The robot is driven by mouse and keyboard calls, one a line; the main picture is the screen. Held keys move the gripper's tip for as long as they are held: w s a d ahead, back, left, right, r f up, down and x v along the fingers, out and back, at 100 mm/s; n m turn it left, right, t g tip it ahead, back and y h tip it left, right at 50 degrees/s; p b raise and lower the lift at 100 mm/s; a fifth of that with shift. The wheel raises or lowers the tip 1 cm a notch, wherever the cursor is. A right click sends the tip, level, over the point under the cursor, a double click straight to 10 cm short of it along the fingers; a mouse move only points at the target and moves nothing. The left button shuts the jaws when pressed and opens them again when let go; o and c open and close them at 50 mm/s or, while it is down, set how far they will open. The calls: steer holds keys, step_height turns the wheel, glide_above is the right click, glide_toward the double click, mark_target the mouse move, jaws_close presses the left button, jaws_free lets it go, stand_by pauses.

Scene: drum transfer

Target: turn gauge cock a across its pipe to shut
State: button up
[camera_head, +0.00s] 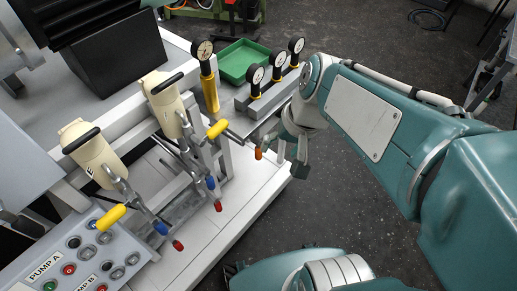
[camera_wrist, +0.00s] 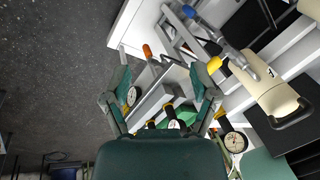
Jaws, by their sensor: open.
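My gripper (camera_head: 290,158) is open and empty at the right side of the pump frame. In the wrist view its two fingers (camera_wrist: 162,80) are spread apart. A lever with an orange tip (camera_head: 258,153) sticks out toward my gripper, just left of it and apart from the fingers. In the wrist view this orange tip (camera_wrist: 147,51) lies ahead, between the lines of the fingers. A yellow-handled lever (camera_head: 217,129) is behind it, and it also shows in the wrist view (camera_wrist: 214,64). I see no label telling which is gauge cock a.
Blue-tipped and red-tipped levers (camera_head: 218,206) hang lower on the pipes. Two cream pump bodies (camera_head: 165,98) stand left. A gauge with a yellow stem (camera_head: 209,92) stands behind, near a gauge rack (camera_head: 270,98) and a green tray (camera_head: 240,63).

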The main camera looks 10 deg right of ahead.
steer(key=w+f+m+y, duration=1)
steer(key=w+f+m, duration=0.1)
steer(key=w+f, duration=0.35)
steer(key=m+t, duration=1)
steer(key=m, duration=0.3)
glide_toward(259, 148)
steer(key=x, duration=0.3)
steer(key=f+x, duration=0.1)
steer(key=x, duration=0.6)
steer(key=shift+w+f, duration=0.3)
steer(key=shift+w, duration=0.1)
jaws_close()
